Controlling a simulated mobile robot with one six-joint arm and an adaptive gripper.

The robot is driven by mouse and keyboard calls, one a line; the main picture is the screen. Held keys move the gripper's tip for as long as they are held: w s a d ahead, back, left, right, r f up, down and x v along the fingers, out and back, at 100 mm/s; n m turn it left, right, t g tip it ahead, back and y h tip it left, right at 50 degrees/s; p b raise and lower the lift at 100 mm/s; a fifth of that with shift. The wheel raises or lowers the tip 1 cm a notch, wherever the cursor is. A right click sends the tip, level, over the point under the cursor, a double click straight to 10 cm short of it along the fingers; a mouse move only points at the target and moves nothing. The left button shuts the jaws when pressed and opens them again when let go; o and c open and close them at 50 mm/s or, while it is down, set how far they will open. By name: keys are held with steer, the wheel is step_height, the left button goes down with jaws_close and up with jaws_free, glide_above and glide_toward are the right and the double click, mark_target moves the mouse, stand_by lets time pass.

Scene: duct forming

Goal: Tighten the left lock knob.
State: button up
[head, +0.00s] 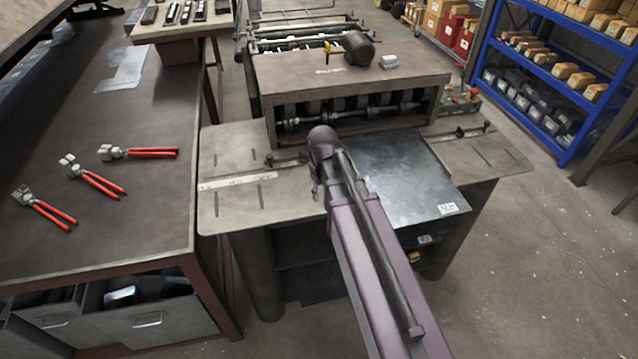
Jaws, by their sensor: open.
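The forming machine (350,75) stands in the middle with a flat bed in front. On the left side of its bed, a small dark knob (269,160) sits on a guide bar; I take it to be the left lock knob. The bar runs right toward my wrist, which hides its end. A similar dark knob (460,132) is on the right guide. My gripper (317,193) is over the front left of the bed, right of and nearer than the left knob. It is open, small and partly hidden by my arm.
A metal sheet (405,178) lies on the bed, partly under my arm. A ruler strip (237,183) lies front left. The workbench (100,210) at left holds several red-handled tools (92,181). A blue shelf (560,75) stands right. The floor at right is clear.

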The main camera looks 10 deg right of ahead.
steer(key=s+f+m+b, duration=0.3)
steer(key=s+m, duration=0.1)
steer(key=s, duration=0.4)
steer(key=shift+s+a+f+m, duration=0.15)
steer(key=shift+s+f+m, duration=0.15)
steer(key=shift+f, duration=0.1)
steer(key=shift+w, duration=0.1)
steer(key=shift+c, duration=1.4)
step_height(320, 180, up, 13)
steer(key=n+p, duration=0.9)
steer(key=p, duration=0.4)
glide_above(304, 157)
steer(key=s+d, duration=0.2)
steer(key=shift+w+a+n, duration=0.25)
steer(key=shift+w+n, duration=0.15)
steer(key=shift+w, duration=0.3)
steer(key=shift+f, duration=0.1)
step_height(304, 157, down, 14)
steer(key=b, duration=1.4)
steer(key=shift+r, duration=0.2)
